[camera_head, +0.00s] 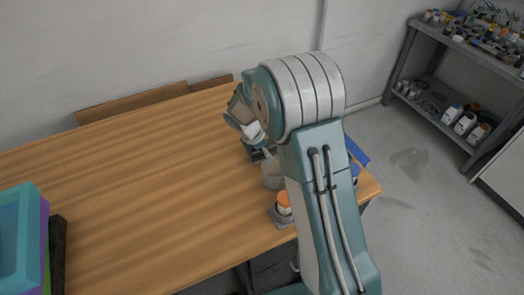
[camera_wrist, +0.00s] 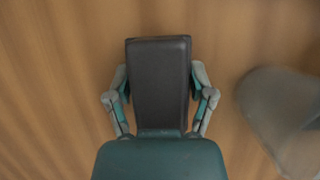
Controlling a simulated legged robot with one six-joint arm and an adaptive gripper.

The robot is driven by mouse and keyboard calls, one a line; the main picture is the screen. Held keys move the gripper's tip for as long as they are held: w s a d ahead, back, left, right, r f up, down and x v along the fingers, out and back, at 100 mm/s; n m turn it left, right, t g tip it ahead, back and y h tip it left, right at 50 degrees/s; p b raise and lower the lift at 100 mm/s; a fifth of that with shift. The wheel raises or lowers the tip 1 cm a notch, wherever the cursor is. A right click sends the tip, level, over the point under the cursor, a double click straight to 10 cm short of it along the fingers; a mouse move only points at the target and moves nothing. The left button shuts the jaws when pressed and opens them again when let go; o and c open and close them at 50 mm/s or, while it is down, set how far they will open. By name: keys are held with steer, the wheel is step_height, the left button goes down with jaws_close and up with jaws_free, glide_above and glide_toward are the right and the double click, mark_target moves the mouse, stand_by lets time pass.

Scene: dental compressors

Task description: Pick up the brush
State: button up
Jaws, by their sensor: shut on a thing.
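My gripper (camera_wrist: 160,78) points at the wooden table in the wrist view, with a finger on each side of a dark grey, flat, block-shaped thing (camera_wrist: 159,85). The fingers are shut on it. It is likely the brush, but no bristles show. In the head view my arm hides most of the gripper and what it holds. A dark patch (camera_head: 258,154) shows below my wrist there, near the table's right part. I cannot tell how far the held thing is above the table.
The wooden table (camera_head: 130,170) is clear in its middle. A greyish cup (camera_head: 271,176) and an orange-capped jar (camera_head: 284,203) stand near the gripper. A blurred grey thing (camera_wrist: 280,115) is at right in the wrist view. A teal bin (camera_head: 18,235) is at far left.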

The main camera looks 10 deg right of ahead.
steer(key=shift+r, duration=0.3)
steer(key=r, duration=0.3)
steer(key=shift+s+a+r, duration=0.1)
steer(key=shift+a+r, duration=0.1)
steer(key=shift+r, duration=0.05)
steer(key=a+r, duration=0.1)
steer(key=s+a+r, duration=0.1)
steer(key=r, duration=0.1)
steer(key=s+a+r, duration=0.1)
steer(key=a+r, duration=0.1)
steer(key=shift+s+a+r, duration=0.1)
steer(key=shift+r, duration=0.15)
steer(key=s+a+r, duration=0.3)
steer(key=s+a, duration=0.1)
steer(key=a, duration=0.3)
steer(key=shift+s+a+r, duration=0.15)
steer(key=shift+a+r, duration=0.25)
steer(key=o, duration=0.6)
steer(key=c, duration=0.4)
